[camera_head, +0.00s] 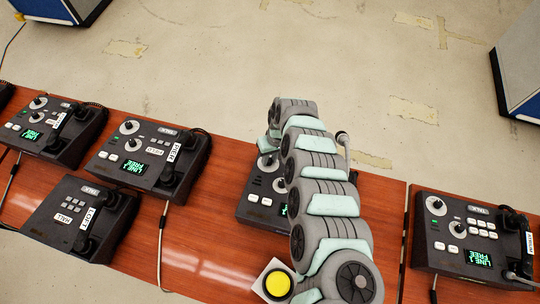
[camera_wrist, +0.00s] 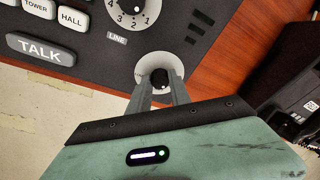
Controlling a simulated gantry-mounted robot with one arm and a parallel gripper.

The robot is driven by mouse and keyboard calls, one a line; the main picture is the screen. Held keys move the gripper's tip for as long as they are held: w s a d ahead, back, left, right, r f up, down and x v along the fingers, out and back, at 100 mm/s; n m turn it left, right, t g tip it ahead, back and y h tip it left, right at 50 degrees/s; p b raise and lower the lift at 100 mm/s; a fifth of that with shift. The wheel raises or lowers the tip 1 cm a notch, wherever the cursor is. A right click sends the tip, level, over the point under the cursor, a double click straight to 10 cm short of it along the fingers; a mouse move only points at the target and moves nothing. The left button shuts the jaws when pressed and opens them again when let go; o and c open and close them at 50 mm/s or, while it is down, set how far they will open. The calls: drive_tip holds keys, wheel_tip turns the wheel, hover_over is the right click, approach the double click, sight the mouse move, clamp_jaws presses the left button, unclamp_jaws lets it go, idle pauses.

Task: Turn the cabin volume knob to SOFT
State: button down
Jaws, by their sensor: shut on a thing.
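A small dark knob (camera_wrist: 160,78) on a round white dial (camera_wrist: 146,68) shows in the wrist view, at the edge of a dark phone panel (camera_wrist: 195,25). My gripper (camera_wrist: 159,86) is shut on this knob, one finger on each side. The dial's lettering is partly hidden and too small to read, so I cannot tell which mark the knob points to. In the head view the phone (camera_head: 252,208) under my arm is mostly covered, and my gripper and the knob are hidden there. No cabin label is readable on it.
The panel also has a numbered LINE dial (camera_wrist: 133,10) and a TALK button (camera_wrist: 41,49). Other phones stand on the wooden bench, at left (camera_head: 110,165) and right (camera_head: 450,225). A yellow button (camera_head: 277,283) sits close to my arm at the front.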

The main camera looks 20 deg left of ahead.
sight(271, 159)
drive_tip(key=m+p, duration=0.2)
drive_tip(key=m, duration=0.1)
drive_tip(key=shift+s+r+t+p, duration=0.1)
drive_tip(key=shift+r+t+p, duration=0.1)
drive_tip(key=shift+t+p, duration=0.1)
drive_tip(key=shift+a+f+m+h+p, duration=0.15)
drive_tip(key=shift+m+h+p, duration=0.5)
drive_tip(key=shift+m, duration=1.05)
drive_tip(key=c, duration=1.2)
unclamp_jaws()
drive_tip(key=r, duration=0.7)
drive_tip(key=w+r+p, duration=0.1)
drive_tip(key=r, duration=0.2)
drive_tip(key=shift+d+r, duration=0.3)
drive_tip(key=shift+r, duration=0.05)
